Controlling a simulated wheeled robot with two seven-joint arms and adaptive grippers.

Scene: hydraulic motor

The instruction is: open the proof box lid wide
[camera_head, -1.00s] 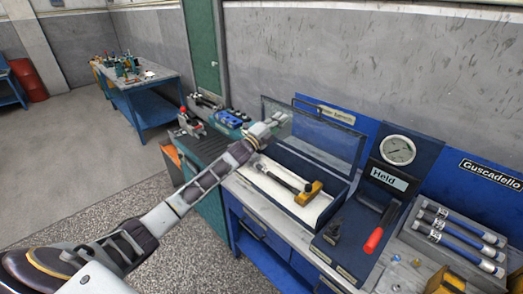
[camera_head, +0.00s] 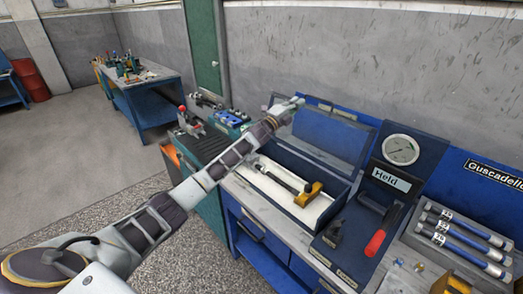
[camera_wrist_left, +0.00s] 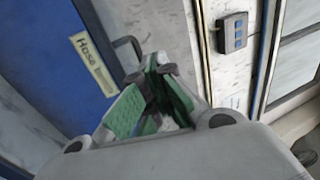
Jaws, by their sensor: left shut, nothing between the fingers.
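The proof box (camera_head: 322,222) is a dark blue case on the workbench, with a pale inside holding a tool with a yellow end (camera_head: 308,194). Its see-through lid (camera_head: 325,138) stands raised at the back edge and leans back toward the wall. My left gripper (camera_head: 298,101) is shut and empty at the lid's upper left corner; whether it touches the lid I cannot tell. Its green-padded fingers (camera_wrist_left: 162,65) show in the left wrist view, where the lid cannot be made out. My right gripper is not in view.
A gauge stand (camera_head: 400,150) with a red-handled lever (camera_head: 375,242) is right of the box. A tray of blue cylinders (camera_head: 465,235) lies farther right. A blue panel (camera_wrist_left: 60,55) with a label is behind. A green unit (camera_head: 207,145) stands left.

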